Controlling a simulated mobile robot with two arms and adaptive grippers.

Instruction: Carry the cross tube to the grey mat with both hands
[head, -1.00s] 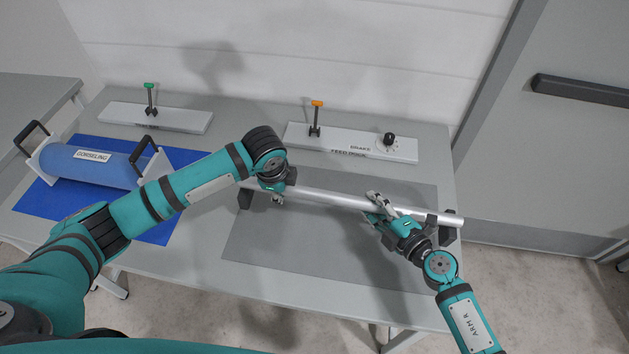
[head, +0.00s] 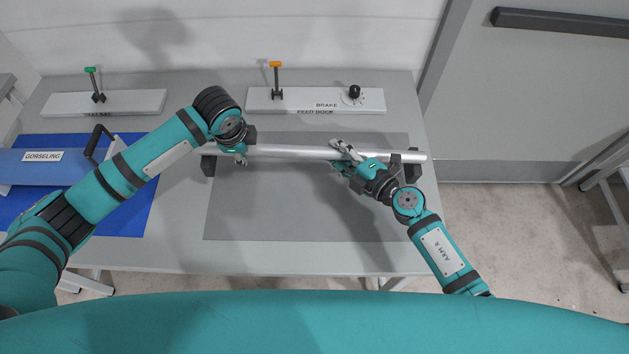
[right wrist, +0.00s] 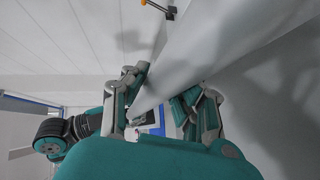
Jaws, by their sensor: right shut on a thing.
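The cross tube (head: 295,152) is a long silver bar that appears over the far part of the grey mat (head: 280,210). A dark block shows at each end of it, left (head: 208,164) and right (head: 412,158); I cannot tell whether the tube rests on them. My left gripper (head: 240,157) is at the tube near its left end, its fingers mostly hidden by its own wrist. My right gripper (head: 342,158) is shut on the tube right of its middle. In the right wrist view the pale tube (right wrist: 205,45) runs between the right gripper's fingers (right wrist: 165,100).
A blue roll (head: 45,166) with dark handles lies on a blue mat (head: 130,215) at the left. Behind stand a white panel with a green-topped lever (head: 93,84) and another with an orange-topped lever (head: 276,80) and black knob (head: 354,91). The grey mat's front part is clear.

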